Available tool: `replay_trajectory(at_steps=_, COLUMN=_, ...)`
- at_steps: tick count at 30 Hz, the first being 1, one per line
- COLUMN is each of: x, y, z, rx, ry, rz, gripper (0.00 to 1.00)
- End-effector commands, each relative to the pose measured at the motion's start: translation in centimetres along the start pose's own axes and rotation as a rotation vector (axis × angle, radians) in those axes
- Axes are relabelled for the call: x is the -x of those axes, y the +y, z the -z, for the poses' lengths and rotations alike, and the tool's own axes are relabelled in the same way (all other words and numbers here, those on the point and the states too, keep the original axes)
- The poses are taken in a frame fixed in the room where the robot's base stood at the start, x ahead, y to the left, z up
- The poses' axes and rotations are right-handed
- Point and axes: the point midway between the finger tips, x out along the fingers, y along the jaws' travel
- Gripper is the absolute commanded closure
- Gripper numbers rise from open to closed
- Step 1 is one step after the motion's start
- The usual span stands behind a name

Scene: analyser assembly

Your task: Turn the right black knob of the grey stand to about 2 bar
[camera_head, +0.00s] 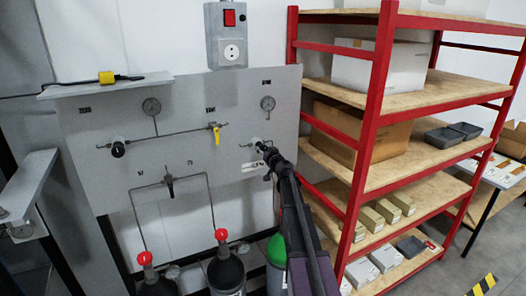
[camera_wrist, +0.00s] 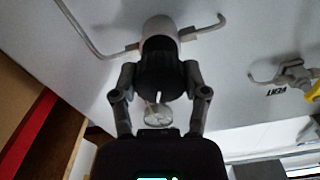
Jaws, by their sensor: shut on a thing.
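The grey stand (camera_head: 90,185) is an upright panel with pipes, gauges and valves. My gripper (camera_head: 263,149) reaches its right side from below right. In the wrist view my gripper (camera_wrist: 159,75) has its two fingers on either side of the right black knob (camera_wrist: 160,62), shut on it. A pale cylindrical body (camera_wrist: 158,28) joins the knob to the pipe. In the head view my gripper mostly hides this knob. The right gauge (camera_head: 267,103) is above it; its needle is too small to read. The left black knob (camera_head: 118,149) is free.
A yellow-handled valve (camera_head: 216,134) sits left of my gripper. Red-capped cylinders (camera_head: 226,270) and a green-topped one (camera_head: 277,250) stand below the panel. A red-framed shelf (camera_head: 370,120) stands close on the right. A grey box with a red switch (camera_head: 228,40) is above.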

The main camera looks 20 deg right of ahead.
Motion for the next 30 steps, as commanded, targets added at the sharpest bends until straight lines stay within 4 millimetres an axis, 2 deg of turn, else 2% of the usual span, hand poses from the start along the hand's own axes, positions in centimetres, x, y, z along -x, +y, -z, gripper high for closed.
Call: replay_trajectory(at_steps=30, x=-0.14, y=-0.17, z=0.04, rx=-0.967, ry=-0.001, rz=0.002, gripper=0.89)
